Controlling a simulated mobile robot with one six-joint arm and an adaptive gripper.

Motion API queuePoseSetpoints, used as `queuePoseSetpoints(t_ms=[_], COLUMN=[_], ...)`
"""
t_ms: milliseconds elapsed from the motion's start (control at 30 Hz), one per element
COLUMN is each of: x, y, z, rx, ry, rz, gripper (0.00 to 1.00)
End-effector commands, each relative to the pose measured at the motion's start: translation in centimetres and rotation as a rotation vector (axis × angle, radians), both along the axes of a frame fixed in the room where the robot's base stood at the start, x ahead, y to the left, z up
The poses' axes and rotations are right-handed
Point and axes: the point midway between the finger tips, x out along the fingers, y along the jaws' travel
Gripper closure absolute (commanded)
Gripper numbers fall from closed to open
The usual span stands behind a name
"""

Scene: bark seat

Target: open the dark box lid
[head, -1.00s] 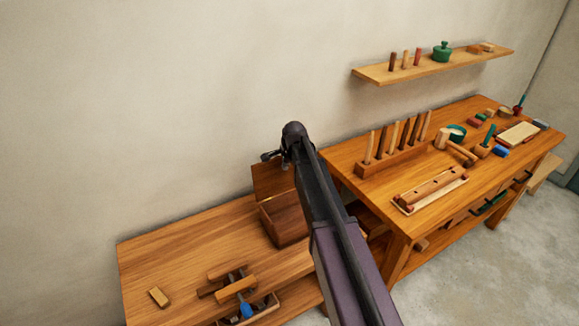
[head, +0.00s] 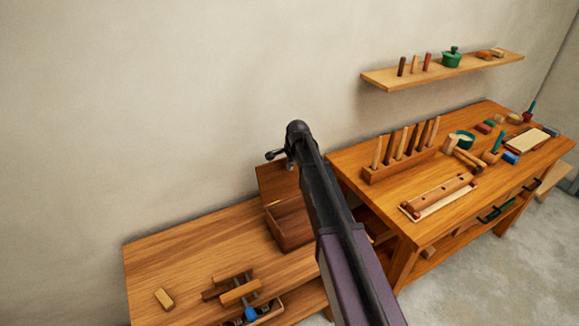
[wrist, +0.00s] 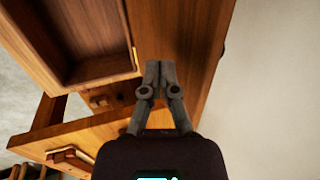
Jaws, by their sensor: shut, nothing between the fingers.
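The dark wooden box (head: 292,226) stands on the low bench, partly hidden behind my arm. Its lid (head: 274,183) is raised at the back edge, so the box is open. In the wrist view the hollow inside of the box (wrist: 75,35) shows at upper left, and the lid (wrist: 195,45) stands up beside it at the right. My gripper (head: 271,155) is above the lid's upper edge in the head view. In the wrist view my gripper (wrist: 159,66) is shut and empty, its fingertips over the lid side. Whether it touches the lid cannot be told.
The low bench (head: 190,255) has free room left of the box. A small wood block (head: 164,299) and a tray of tools (head: 268,314) lie in front. The taller workbench (head: 385,215) with a peg rack (head: 398,168) stands at right. The wall is close behind.

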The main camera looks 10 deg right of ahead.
Motion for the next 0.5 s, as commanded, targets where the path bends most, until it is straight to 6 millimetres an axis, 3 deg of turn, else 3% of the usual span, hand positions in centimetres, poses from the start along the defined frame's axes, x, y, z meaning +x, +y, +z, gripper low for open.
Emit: queuePoseSetpoints(t_ms=[433, 500], x=[-2.9, -2.6], y=[-1.6, -1.5], z=[1.3, 2.2], rx=[0.000, 0.000], ry=[0.000, 0.000], rz=[-0.001, 0.000], gripper=[1.00, 1.00])
